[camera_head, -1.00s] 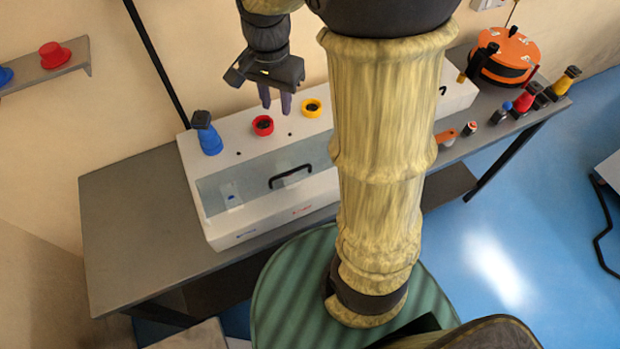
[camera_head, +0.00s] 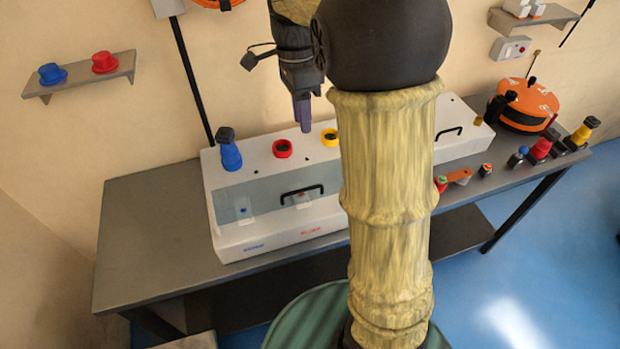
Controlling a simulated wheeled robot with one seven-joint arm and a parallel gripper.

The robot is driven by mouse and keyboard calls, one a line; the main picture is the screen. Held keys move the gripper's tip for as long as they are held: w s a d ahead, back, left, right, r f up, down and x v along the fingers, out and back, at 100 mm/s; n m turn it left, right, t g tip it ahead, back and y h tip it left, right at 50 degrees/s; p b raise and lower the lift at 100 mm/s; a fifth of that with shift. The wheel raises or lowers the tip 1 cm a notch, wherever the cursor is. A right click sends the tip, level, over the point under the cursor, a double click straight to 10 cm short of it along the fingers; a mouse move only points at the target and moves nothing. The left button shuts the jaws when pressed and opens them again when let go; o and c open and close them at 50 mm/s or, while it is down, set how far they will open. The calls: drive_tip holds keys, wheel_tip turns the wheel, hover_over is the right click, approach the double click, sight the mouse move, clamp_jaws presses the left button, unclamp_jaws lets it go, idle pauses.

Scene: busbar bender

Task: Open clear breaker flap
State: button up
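The white breaker box (camera_head: 285,237) lies on the grey bench. Its clear flap (camera_head: 262,203) on the sloped front is down, with a black handle (camera_head: 301,192) on it. Small white breaker parts show behind the flap. My gripper (camera_head: 304,128) points down, above and behind the box's top between the red socket (camera_head: 282,148) and the yellow socket (camera_head: 329,137). It is apart from the handle. Its fingers appear side-on as one purple piece, so the gap cannot be seen.
A blue plug (camera_head: 230,152) stands at the box's left end. A second black handle (camera_head: 448,131) is on the right part. An orange reel (camera_head: 522,104) and several connectors stand at the bench's right. The bench's left side (camera_head: 150,225) is clear.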

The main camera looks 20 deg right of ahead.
hover_over(307, 194)
wheel_tip(307, 194, down, 17)
drive_tip(key=shift+s+r, duration=0.15)
drive_tip(key=shift+d, duration=0.1)
drive_tip(key=shift+c, duration=0.4)
clamp_jaws()
drive_tip(key=shift+d, duration=0.35)
drive_tip(key=shift+a, duration=0.3)
drive_tip(key=shift+a+r+p, duration=0.1)
drive_tip(key=shift+r+p, duration=0.05)
drive_tip(key=shift+p, duration=0.4)
